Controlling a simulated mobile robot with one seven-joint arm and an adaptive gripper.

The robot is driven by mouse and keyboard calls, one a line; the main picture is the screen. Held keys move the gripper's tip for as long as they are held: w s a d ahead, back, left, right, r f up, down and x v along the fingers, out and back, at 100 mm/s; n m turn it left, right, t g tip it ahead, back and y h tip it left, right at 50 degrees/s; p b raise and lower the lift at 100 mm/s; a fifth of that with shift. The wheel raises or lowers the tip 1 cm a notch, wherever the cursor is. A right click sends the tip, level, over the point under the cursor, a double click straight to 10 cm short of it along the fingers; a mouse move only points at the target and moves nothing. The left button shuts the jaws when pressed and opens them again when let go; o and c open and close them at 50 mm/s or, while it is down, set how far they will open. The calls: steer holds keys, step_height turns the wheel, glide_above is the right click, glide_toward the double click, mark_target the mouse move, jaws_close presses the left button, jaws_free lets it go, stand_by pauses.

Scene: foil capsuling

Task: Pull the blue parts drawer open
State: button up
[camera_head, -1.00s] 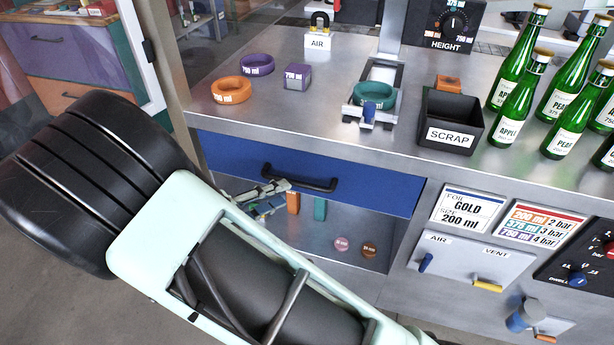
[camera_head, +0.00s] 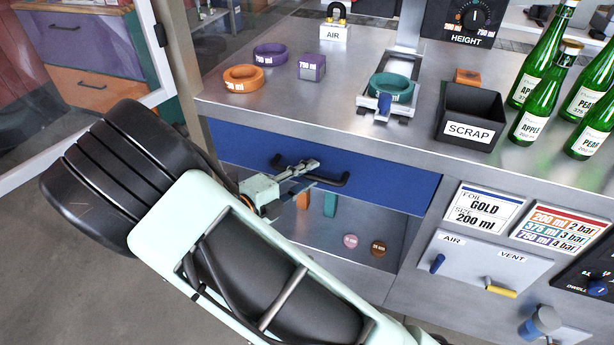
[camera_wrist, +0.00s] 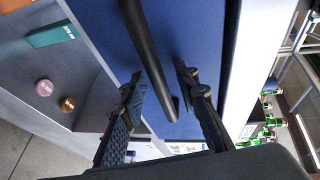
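The blue parts drawer (camera_head: 395,190) sits under the worktop, its front looking flush with the cabinet. Its black bar handle (camera_head: 335,181) runs across the front. My gripper (camera_head: 308,168) is at the handle and hides the handle's middle in the head view. In the wrist view, the handle (camera_wrist: 150,50) passes between the two open fingers (camera_wrist: 160,72), one on each side, with the blue drawer front (camera_wrist: 195,30) behind. A gap shows between the handle and the fingers; contact is not clear.
Below the drawer is an open shelf (camera_head: 335,235) with a pink disc (camera_head: 350,241), a brown disc (camera_head: 379,249) and upright orange and teal pieces. On the worktop are a scrap bin (camera_head: 470,115), coloured rings and green bottles (camera_head: 530,120). A control panel (camera_head: 475,262) is at the right.

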steer(key=shift+d, duration=0.1)
jaws_close()
stand_by(0.5)
